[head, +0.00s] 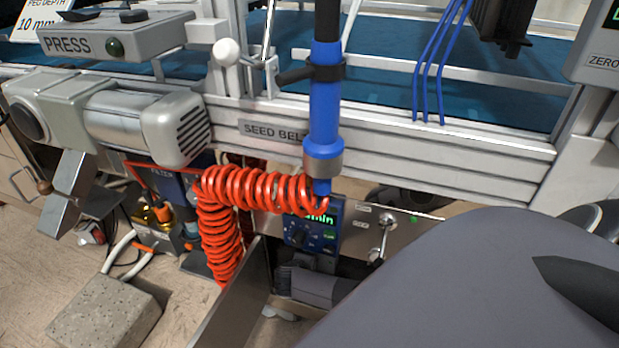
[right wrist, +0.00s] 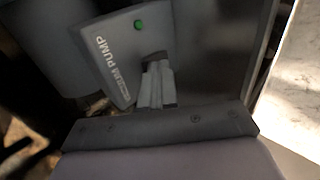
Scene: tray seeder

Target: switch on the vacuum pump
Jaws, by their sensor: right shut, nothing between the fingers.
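In the right wrist view a dark grey box (right wrist: 118,62) carries the white lettering "VACUUM PUMP", its first letters hard to read. A round green button or lamp (right wrist: 139,25) sits near the box's upper edge; I cannot tell whether it is lit. My right gripper (right wrist: 157,68) is shut and empty. Its fingertips overlap the lower right of the labelled face in the picture, below the green spot; I cannot tell whether they touch it. In the head view my right arm covers the lower right, and the pump's labelled face cannot be made out. My left gripper is out of view.
A coiled orange hose (head: 218,215) hangs in front of the seeder frame. A blue control box (head: 313,228) with a green display sits beside a steel panel (head: 350,222) with a lever. A concrete block (head: 105,312) lies on the floor at left.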

